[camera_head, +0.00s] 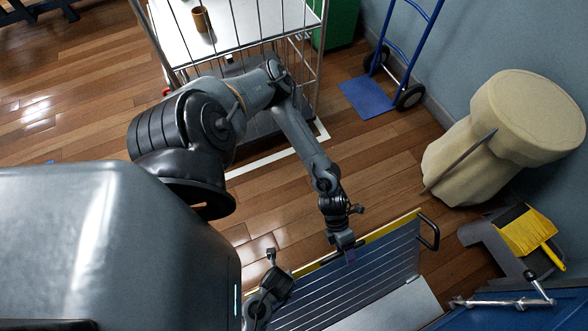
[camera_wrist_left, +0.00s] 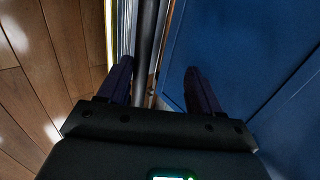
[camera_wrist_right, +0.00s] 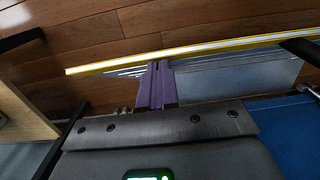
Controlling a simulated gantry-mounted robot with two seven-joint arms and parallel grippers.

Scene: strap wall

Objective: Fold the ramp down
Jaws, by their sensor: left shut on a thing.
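The ramp (camera_head: 345,285) is a ribbed grey panel with a yellow edge strip and a black handle (camera_head: 430,232) at its right end. It stands at lower centre in the head view. My left gripper (camera_head: 348,256) is at its yellow edge and shut on the ramp there. In the left wrist view the fingers of my left gripper (camera_wrist_left: 157,80) straddle a dark bar along the ramp, apart from each other. My right gripper (camera_wrist_right: 157,70) has its purple fingers together in front of the ramp panel (camera_wrist_right: 235,80); I see nothing between them. Its fingertips are unclear in the head view.
A wire cage cart (camera_head: 322,60) stands at the back. A blue hand truck (camera_head: 368,97), a covered beige drum (camera_head: 465,150) and a yellow dustpan (camera_head: 528,230) are along the right wall. Blue surface (camera_head: 510,318) lies at lower right. Wood floor (camera_head: 385,160) beyond the ramp is clear.

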